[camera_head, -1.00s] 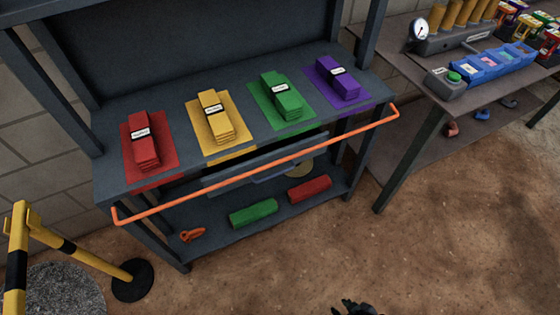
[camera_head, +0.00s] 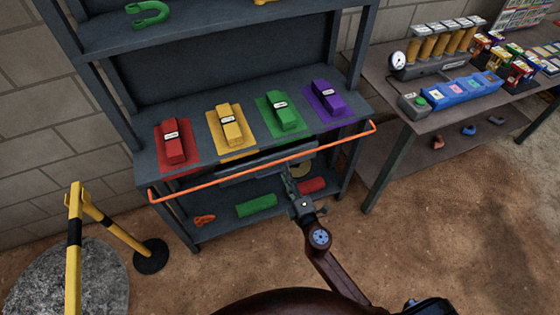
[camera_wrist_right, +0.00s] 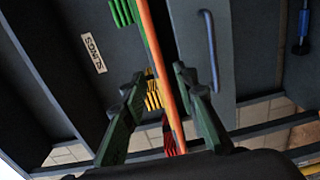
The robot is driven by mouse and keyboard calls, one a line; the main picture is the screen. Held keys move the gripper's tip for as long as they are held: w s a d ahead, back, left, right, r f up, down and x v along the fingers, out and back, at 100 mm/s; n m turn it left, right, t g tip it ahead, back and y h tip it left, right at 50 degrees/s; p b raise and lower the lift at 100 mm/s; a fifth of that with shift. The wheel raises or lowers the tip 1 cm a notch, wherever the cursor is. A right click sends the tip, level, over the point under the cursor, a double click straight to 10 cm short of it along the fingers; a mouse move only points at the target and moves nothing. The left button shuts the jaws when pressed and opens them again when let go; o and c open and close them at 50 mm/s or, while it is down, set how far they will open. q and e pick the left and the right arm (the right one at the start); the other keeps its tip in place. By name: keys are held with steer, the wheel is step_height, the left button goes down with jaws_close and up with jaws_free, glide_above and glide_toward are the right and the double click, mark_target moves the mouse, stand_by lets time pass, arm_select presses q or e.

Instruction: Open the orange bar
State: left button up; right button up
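The orange bar (camera_head: 240,178) is a long thin rail along the front edge of the dark grey shelf unit, with a bent end at each side. It also shows in the wrist view (camera_wrist_right: 160,65), running steeply down the picture. My right gripper (camera_head: 287,176) is in front of the shelf, close below the bar's right half. In the wrist view its two dark green fingers (camera_wrist_right: 158,85) are spread apart, with the bar showing in the gap between them. I cannot tell whether the bar lies between the fingers or beyond them. My left gripper is not in view.
The shelf top (camera_head: 200,150) bears red, yellow, green and purple stacks on coloured mats. Green (camera_head: 256,205) and red (camera_head: 314,185) blocks lie on the lower shelf. A yellow-black barrier (camera_head: 75,230) stands left. A table (camera_head: 440,115) with equipment stands right. Brown ground in front is open.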

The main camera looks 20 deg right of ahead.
mark_target(278, 162)
steer(key=w, duration=0.7)
steer(key=shift+w+a, duration=0.15)
steer(key=shift+w, duration=0.2)
jaws_close()
